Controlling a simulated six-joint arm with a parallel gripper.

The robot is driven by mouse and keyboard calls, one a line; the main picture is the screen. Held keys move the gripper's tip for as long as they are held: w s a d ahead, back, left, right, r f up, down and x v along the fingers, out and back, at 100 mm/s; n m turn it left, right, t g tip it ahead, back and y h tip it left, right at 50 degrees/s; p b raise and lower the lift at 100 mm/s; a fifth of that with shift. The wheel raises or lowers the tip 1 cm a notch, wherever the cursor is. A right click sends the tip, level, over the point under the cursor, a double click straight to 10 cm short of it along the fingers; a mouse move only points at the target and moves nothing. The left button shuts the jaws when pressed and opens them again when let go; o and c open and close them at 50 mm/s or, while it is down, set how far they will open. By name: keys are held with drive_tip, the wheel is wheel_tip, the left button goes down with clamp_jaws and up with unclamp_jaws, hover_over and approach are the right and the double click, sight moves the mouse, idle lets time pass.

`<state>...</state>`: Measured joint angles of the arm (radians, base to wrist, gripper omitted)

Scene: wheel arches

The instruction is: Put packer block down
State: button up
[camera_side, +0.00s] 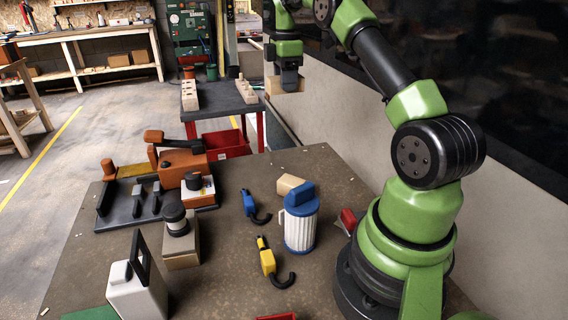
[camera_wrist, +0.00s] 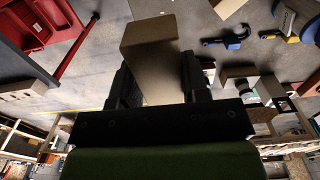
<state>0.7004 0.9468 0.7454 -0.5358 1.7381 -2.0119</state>
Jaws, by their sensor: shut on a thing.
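My gripper (camera_side: 288,78) is shut on a tan packer block (camera_side: 284,87) and holds it in the air. In the side view it hangs near the wall, just right of the small red-legged stand. In the wrist view the block (camera_wrist: 151,58) sticks out from between the two dark fingers (camera_wrist: 152,88), with grey floor showing behind it. Another tan block (camera_side: 290,184) lies on the brown workbench (camera_side: 230,235), beside the blue-topped white canister.
The red-legged stand (camera_side: 218,98) carries several pale blocks at its left (camera_side: 190,96) and right (camera_side: 247,90), with its middle bare. A red bin (camera_side: 226,144) sits below. The bench holds a blue-topped canister (camera_side: 300,222), an orange machine (camera_side: 182,166) and blue and yellow hooks.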

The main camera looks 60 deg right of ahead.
sight(284, 163)
drive_tip(key=f, duration=2)
drive_tip(key=shift+w+a+f, duration=0.1)
drive_tip(key=shift+a+f, duration=0.1)
drive_tip(key=shift+f, duration=0.1)
drive_tip(key=shift+f, duration=0.1)
drive_tip(key=o, duration=0.9)
